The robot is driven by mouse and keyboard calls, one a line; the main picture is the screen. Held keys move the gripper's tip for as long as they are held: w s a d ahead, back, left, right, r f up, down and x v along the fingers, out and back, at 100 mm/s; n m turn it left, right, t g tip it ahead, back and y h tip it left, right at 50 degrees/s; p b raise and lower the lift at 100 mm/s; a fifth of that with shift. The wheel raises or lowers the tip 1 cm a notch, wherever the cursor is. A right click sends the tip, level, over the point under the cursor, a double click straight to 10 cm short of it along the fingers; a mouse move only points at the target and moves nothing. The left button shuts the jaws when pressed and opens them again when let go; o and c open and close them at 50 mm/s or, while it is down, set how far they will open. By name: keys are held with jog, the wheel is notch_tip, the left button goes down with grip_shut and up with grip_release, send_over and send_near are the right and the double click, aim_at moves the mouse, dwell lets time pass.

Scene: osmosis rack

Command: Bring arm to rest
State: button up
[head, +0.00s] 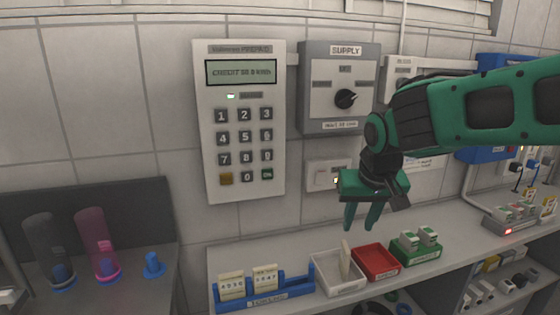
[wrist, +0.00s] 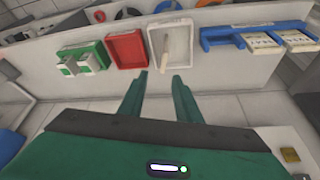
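My gripper (head: 360,217) is green with dark joints and hangs in the air above the shelf in the head view, fingers pointing down. In the wrist view the two green fingers of my gripper (wrist: 160,84) stand apart with nothing between them. My green arm reaches in from the right side of the head view, bent at the elbow and wrist. The gripper is in front of the wall, to the right of the keypad panel (head: 240,125) and below the SUPPLY box (head: 338,118).
On the shelf (head: 440,252) stand a blue card holder (head: 292,290), a white tray (head: 322,264) with a pale stick, an empty red tray (head: 376,261) and a green tray (head: 419,255) with white-topped pieces. A pink tube (head: 94,235) stands on the left counter.

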jog(key=s+d+f+m+g+h, duration=0.1)
jog(key=s+d+f+m, duration=0.1)
jog(key=s+d, duration=0.45)
jog(key=s+d+f+m+g, duration=0.1)
jog(key=s+d, duration=0.3)
jog(key=d, duration=0.5)
jog(key=s+d+f+m+g, duration=0.1)
jog(key=s+d+f, duration=0.1)
jog(key=s, duration=0.6)
jog(key=s+d+f+m+g+y, duration=0.1)
jog(key=s+d+f+m, duration=0.1)
jog(key=s+d, duration=0.3)
jog(key=s+f, duration=0.1)
jog(key=s, duration=0.2)
jog(key=shift+s+d, duration=0.2)
jog(key=shift+s, duration=0.05)
jog(key=shift+w+f+g, duration=0.2)
jog(key=shift+w+g, duration=0.1)
jog(key=shift+w, duration=0.35)
